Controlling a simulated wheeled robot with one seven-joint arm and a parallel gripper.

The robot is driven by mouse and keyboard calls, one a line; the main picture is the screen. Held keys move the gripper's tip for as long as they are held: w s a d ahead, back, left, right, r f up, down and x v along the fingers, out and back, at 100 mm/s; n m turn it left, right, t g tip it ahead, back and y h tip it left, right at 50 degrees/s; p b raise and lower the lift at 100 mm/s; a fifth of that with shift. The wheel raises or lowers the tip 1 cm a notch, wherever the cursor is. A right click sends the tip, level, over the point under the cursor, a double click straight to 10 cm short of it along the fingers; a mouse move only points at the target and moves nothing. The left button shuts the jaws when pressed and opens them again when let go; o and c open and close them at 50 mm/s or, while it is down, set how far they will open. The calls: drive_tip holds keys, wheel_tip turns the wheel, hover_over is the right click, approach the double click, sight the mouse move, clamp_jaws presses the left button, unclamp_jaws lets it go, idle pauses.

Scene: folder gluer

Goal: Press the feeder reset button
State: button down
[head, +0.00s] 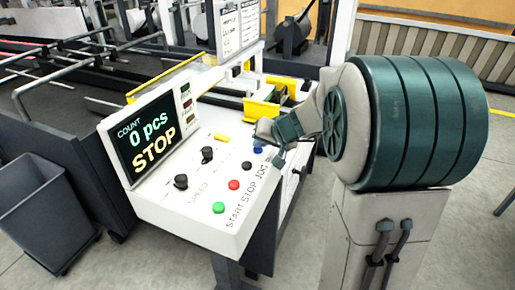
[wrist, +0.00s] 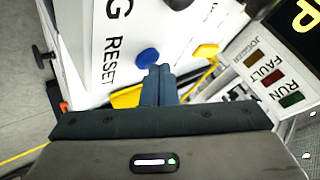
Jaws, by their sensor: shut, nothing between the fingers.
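The feeder reset button is the round blue button (wrist: 147,58) beside the printed word RESET in the wrist view. In the head view a small blue button (head: 258,147) shows at the far right of the control panel (head: 190,222), partly crowded by my arm. My gripper (wrist: 160,70) is shut and empty. Its fingertips appear just below and right of the blue button in the wrist view, and I cannot tell whether they touch the panel. The button itself is not covered there.
A yellow button (wrist: 205,50) lies right of the blue one in the wrist view. Green (head: 218,207) and red (head: 233,184) buttons and black knobs (head: 181,181) share the panel. The display (head: 150,137) reads 0 pcs STOP. A grey bin (head: 40,215) stands left.

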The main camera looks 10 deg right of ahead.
sight(260, 151)
drive_tip(key=shift+r, duration=0.15)
drive_tip(key=shift+r+p, duration=0.45)
drive_tip(key=shift+r, duration=0.25)
drive_tip(key=shift+r, duration=0.1)
drive_tip(key=shift+r+p, duration=1.7)
drive_tip(key=shift+r, duration=0.75)
drive_tip(key=s+f+n+g+h, duration=0.3)
drive_tip(key=s+g+h, duration=0.1)
drive_tip(key=s, duration=2.2)
drive_tip(key=shift+s+a+f+g+h, duration=0.15)
drive_tip(key=shift+s+a+g+h, duration=0.15)
drive_tip(key=shift+g, duration=0.2)
